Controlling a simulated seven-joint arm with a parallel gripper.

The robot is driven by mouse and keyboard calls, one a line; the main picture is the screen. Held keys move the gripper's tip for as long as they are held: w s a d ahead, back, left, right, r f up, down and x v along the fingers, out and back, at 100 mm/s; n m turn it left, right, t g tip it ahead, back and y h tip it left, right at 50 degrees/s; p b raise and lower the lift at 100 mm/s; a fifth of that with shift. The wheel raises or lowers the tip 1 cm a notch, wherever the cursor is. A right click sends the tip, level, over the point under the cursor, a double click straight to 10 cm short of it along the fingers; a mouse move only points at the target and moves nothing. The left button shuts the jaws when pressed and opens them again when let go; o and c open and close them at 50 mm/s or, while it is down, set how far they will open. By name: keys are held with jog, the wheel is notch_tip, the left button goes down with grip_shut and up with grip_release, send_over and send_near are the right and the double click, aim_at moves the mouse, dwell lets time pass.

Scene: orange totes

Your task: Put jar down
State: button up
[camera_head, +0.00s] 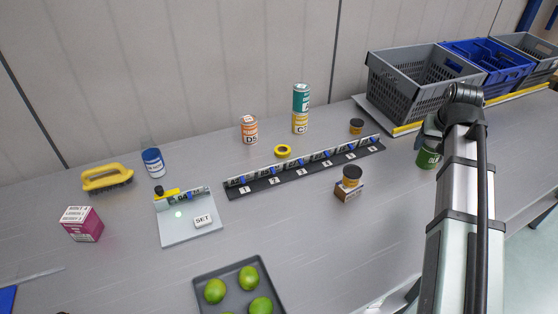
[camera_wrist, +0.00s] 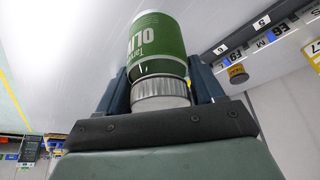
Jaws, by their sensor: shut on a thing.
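A green jar with a white "OLI" label and a silver band at one end (camera_wrist: 158,40) is between the fingers of my gripper (camera_wrist: 160,78) in the wrist view. The gripper is shut on it around the silver end. In the head view the green jar (camera_head: 427,158) shows at the right, below the grey crate and left of my arm. My arm and gripper hide its upper part. I cannot tell whether its base touches the table.
A grey crate (camera_head: 385,85) and a blue crate (camera_head: 500,75) stand behind the jar. Grey table around the jar is bare.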

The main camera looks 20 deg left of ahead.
jog(key=w+a+n, duration=0.2)
jog(key=w+a, duration=0.1)
jog(key=a, duration=1.2)
jog(key=s+a+n+g+y, duration=0.1)
jog(key=s+a+n, duration=0.25)
jog(key=a, duration=1.55)
jog(key=s+a+n+y, duration=0.25)
jog(key=s+a, duration=0.25)
jog(key=a, duration=1.4)
jog(key=shift+h, duration=0.35)
jog(key=shift+s+a+f, duration=0.1)
jog(key=shift+f, duration=2.35)
jog(key=shift+s+a+f, duration=0.1)
jog(key=shift+f, duration=2.35)
jog(key=shift+f, duration=0.15)
jog(key=o, duration=1.3)
jog(key=v, duration=1.2)
jog(key=shift+w, duration=0.15)
